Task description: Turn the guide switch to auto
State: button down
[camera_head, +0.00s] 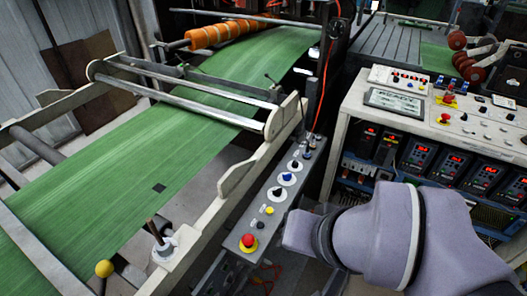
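A narrow grey control panel (258,222) runs beside the green web. It carries a row of rotary switches on white round plates: one near the top (295,165), a blue one (286,178) and a dark one (277,191). Their labels are too small to read, so I cannot tell which is the guide switch or how it is set. A yellow button (269,211) and a red mushroom button (248,241) sit lower on the panel. My lavender arm comes in from the lower right, its visible end just right of the panel. My gripper's fingers do not show.
Green web material (130,170) runs under rollers and a white frame (235,170) left of the panel. A yellow-knobbed lever (104,268) stands at lower left. A larger white console (385,75) with red-lit displays is at right. An orange cable hangs behind the panel.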

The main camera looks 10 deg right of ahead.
aim_at(287, 177)
jog(key=i+l+u, duration=0.1)
jog(key=l, duration=0.25)
jog(key=i+l+u, duration=0.15)
jog(key=l, duration=0.25)
jog(key=i+l+u, duration=0.3)
jog(key=i+l, duration=0.15)
jog(key=i, duration=0.1)
